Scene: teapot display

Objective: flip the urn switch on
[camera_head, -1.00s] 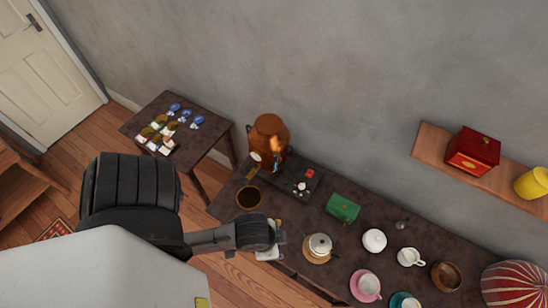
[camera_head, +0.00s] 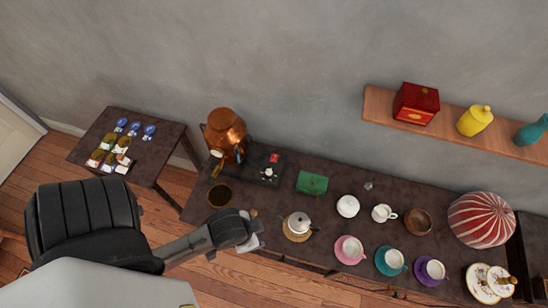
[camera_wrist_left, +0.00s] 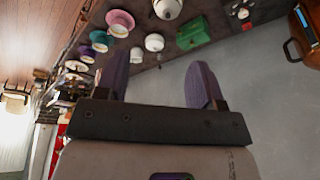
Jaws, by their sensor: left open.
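The copper urn (camera_head: 225,132) stands at the left end of the dark table, and part of it seems to show at the right edge of the left wrist view (camera_wrist_left: 308,30). Beside it is a black panel (camera_head: 262,170) with a small red piece (camera_head: 274,158) that could be the switch; its position is too small to tell. My left gripper (camera_head: 252,243) is over the table's front edge, in front of the urn and apart from it. In the left wrist view its two fingers (camera_wrist_left: 160,82) are spread with nothing between them. My right gripper is not in view.
A green box (camera_head: 312,182), a teapot (camera_head: 298,223) and several cups stand right of the panel. A dark bowl (camera_head: 220,195) sits in front of the urn. A wall shelf (camera_head: 455,128) is at the upper right. A side table (camera_head: 150,160) stands at left.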

